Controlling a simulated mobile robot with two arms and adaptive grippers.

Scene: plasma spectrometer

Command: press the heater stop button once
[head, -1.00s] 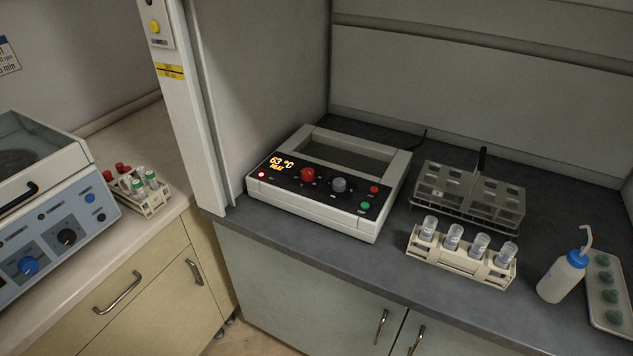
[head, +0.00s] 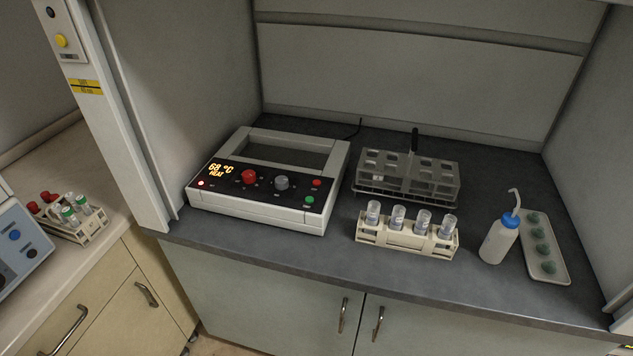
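The heater (head: 265,214) is a white block with a black front panel, standing on the dark bench at the left inside the hood. Its display (head: 220,170) reads 68 °C and HEAT in orange, and a red light (head: 201,183) glows below it. The panel has a large red knob (head: 249,177), a grey knob (head: 282,183), a small red button (head: 317,183) at the upper right and a green button (head: 309,199) below that. The small button labels are too small to read. Neither of my grippers shows in the head view.
A clear rack (head: 408,176) with a black handle stands right of the heater. A cream rack (head: 407,240) with several capped tubes is in front of it. A wash bottle (head: 499,240) and a tray (head: 546,268) stand farther right. The hood's side post (head: 122,135) rises left of the heater.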

